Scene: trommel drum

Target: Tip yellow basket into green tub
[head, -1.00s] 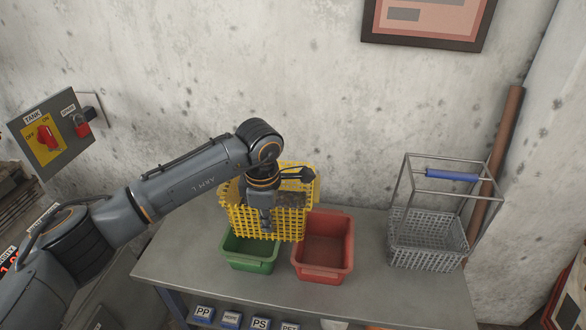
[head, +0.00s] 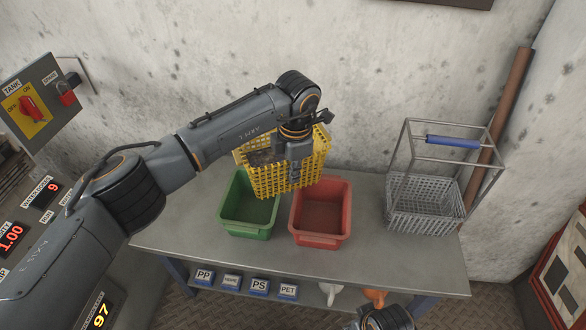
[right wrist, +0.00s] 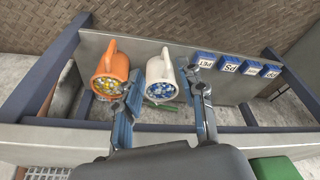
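The yellow basket (head: 287,178), a mesh crate, is in the air above the back of the tubs in the head view. It is tilted, its left side lower, with dark material at its open top. My left gripper (head: 296,158) is at its front rim and appears shut on it; the fingertips are partly hidden. The green tub (head: 246,232) stands on the bench below and left of the basket; I see no heap inside. My right gripper (right wrist: 165,118) is open and empty, low before the bench; it also shows at the head view's bottom edge (head: 385,318).
A red tub (head: 320,240) stands right of the green one. A grey wire basket with a blue handle (head: 453,142) is on the bench's right. An orange jug (right wrist: 108,75) and a white jug (right wrist: 160,75), both holding bits, sit on the lower shelf beside labelled blue blocks (right wrist: 228,63).

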